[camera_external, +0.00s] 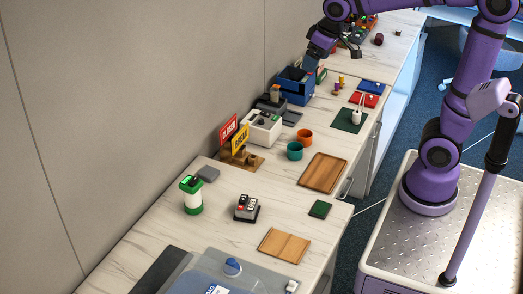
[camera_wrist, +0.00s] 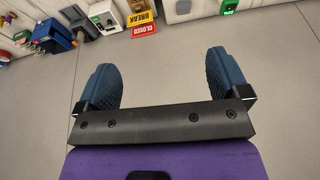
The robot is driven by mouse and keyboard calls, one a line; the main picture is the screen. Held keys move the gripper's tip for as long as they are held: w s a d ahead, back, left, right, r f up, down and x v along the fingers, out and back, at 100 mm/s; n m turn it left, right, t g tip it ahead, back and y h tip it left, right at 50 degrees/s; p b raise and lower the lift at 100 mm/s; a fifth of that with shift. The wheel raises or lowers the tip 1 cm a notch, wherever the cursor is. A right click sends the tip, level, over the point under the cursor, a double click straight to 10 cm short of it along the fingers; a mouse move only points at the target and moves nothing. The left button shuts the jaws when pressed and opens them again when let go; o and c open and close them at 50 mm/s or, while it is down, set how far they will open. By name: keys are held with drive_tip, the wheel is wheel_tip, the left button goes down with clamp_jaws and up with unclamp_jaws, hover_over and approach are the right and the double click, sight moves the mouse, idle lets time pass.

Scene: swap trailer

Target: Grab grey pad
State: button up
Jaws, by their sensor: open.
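A small grey pad (camera_external: 208,173) lies on the near counter by the wall, behind the green-and-white jar (camera_external: 192,196). A second, darker flat grey piece (camera_external: 292,118) lies beside the white box; I cannot tell which one the task names. My gripper (camera_external: 310,62) is raised over the far part of the counter, near the blue bin (camera_external: 296,86) and well away from the small grey pad. In the wrist view my gripper (camera_wrist: 163,68) shows two blue ribbed fingers wide apart with nothing between them. I cannot make out a grey pad there.
The red CLOSED sign (camera_external: 228,128) and yellow BREAK sign (camera_external: 240,137) stand by the wall near the small pad. The white box (camera_external: 262,130), teal cup (camera_external: 295,151) and wooden tray (camera_external: 323,172) share the counter. A grey-blue lidded container (camera_external: 210,272) fills the near end.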

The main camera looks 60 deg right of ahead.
drive_tip(key=w+a+f+g, duration=0.15)
drive_tip(key=w+f, duration=0.35)
drive_tip(key=w, duration=0.6)
drive_tip(key=g, duration=0.2)
hover_over(208, 171)
drive_tip(key=shift+m, duration=0.3)
drive_tip(key=f, duration=2.4)
drive_tip(key=s+f, duration=0.1)
drive_tip(key=f, duration=1.1)
drive_tip(key=shift+w+f, duration=0.2)
drive_tip(key=shift+f, duration=1.15)
drive_tip(key=shift+w+f, duration=0.2)
drive_tip(key=shift+f, duration=1.1)
drive_tip(key=c, duration=1)
drive_tip(key=shift+r, duration=0.2)
